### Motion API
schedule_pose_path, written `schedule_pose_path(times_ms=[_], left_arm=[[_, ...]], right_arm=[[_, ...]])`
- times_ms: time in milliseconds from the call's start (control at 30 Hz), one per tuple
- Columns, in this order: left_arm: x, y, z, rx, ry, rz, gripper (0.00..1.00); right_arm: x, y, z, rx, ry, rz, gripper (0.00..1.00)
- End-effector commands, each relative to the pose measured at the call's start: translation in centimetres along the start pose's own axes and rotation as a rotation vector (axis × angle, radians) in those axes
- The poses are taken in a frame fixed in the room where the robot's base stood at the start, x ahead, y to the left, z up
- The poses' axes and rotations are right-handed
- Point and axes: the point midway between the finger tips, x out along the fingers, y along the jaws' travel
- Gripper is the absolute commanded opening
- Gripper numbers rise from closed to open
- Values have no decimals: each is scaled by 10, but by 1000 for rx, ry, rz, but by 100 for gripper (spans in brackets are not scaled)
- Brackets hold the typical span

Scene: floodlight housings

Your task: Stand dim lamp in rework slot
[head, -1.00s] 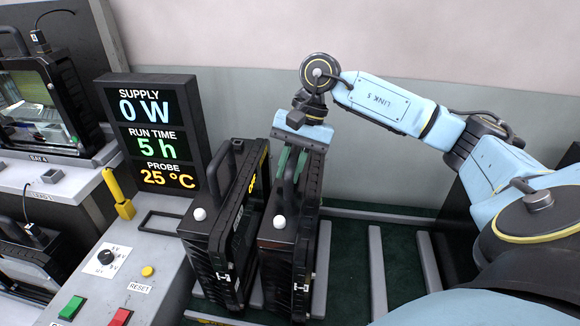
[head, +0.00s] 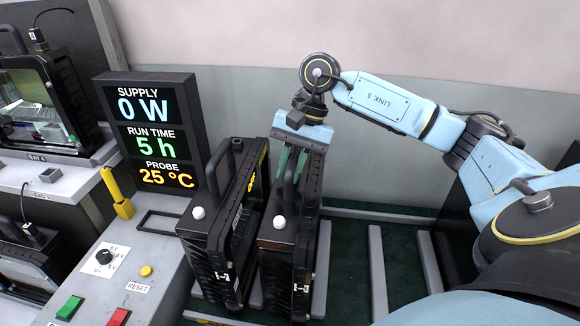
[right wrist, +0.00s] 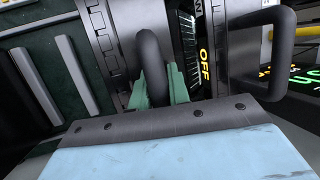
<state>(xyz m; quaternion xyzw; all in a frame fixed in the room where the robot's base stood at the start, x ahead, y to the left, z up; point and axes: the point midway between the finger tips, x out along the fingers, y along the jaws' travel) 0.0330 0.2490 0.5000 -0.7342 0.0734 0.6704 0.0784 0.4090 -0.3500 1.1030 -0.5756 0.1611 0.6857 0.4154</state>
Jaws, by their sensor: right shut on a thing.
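Two black floodlight housings stand upright side by side in slots at the centre of the head view, the left housing (head: 213,243) and the right housing (head: 276,252). Each has a loop handle and a white knob on top. My right gripper (head: 292,160) is shut on the handle of the right housing; its green fingers grip the black handle (right wrist: 152,62) in the right wrist view. The slot floor under that housing is hidden. The left housing carries yellow "OFF" lettering (right wrist: 203,54). I cannot tell from the pictures which lamp is the dim one. My left gripper is not in view.
Empty slots between grey rails (head: 377,270) lie to the right on a dark green floor. A display (head: 152,130) reads 0 W, 5 h, 25 °C. A control panel (head: 140,262) with a dial and buttons is at the left. More lamps stand in bays at far left.

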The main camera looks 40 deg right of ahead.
Motion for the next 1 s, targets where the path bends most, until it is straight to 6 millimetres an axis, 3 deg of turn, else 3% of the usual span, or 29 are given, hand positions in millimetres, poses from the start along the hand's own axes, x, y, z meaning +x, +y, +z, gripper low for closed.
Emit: schedule_pose_path(times_ms=[500, 533, 700, 1000], left_arm=[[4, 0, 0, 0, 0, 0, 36], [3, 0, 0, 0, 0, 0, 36], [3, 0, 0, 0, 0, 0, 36], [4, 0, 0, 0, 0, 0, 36]], right_arm=[[-2, -2, -1, -3, 5, -11, 0], [-2, -2, 0, -3, 5, -11, 21], [-1, -1, -1, -2, 3, -7, 43], [4, 2, -1, 2, -3, 7, 43]])
